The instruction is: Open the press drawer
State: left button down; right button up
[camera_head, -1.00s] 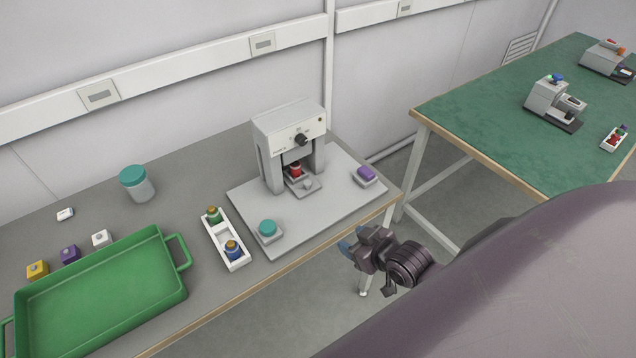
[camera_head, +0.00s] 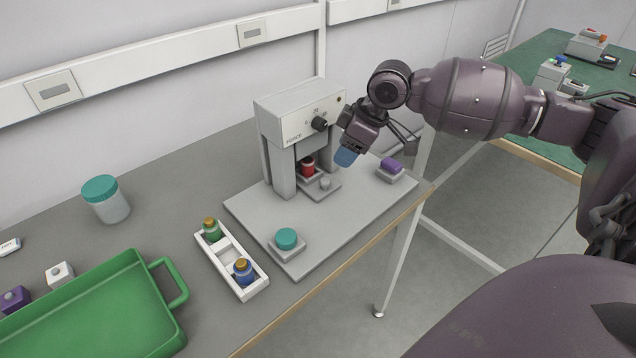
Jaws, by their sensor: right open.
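The press (camera_head: 300,120) is a light grey machine with a black knob on its front, standing on a grey base plate (camera_head: 250,213). Its drawer (camera_head: 322,189) is a small grey tray with a round knob, low at the front between the columns. A red item (camera_head: 307,167) sits at the drawer's back. My right gripper (camera_head: 345,157) is open, with a blue fingertip pointing down, in front of and right of the press. It appears above the drawer and apart from its knob. My left gripper is not in view.
A teal button (camera_head: 286,238) and a purple button (camera_head: 391,164) sit at the plate's front corners. A white holder (camera_head: 256,287) carries a green and a blue bottle. A green tray (camera_head: 95,315) and a teal-lidded jar (camera_head: 107,200) stand left. A green table (camera_head: 524,126) is behind right.

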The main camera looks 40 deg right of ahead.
aim_at(326, 180)
jog(key=b+x, duration=0.2)
jog(key=x, duration=0.4)
jog(key=shift+w+f+b, duration=0.1)
jog(key=shift+f+b, duration=0.2)
jog(key=shift+b, duration=0.1)
jog(key=shift+b+x, duration=0.4)
jog(key=shift+x, duration=0.75)
jog(key=shift+w+a+f, duration=0.1)
jog(key=shift+w+f, duration=0.15)
jog(key=shift+f, duration=0.4)
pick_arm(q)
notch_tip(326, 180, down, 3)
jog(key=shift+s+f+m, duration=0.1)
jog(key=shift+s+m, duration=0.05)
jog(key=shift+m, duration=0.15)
pick_arm(e)
jog(key=shift+c, duration=0.3)
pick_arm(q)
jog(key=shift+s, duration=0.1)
pick_arm(e)
grip_shut()
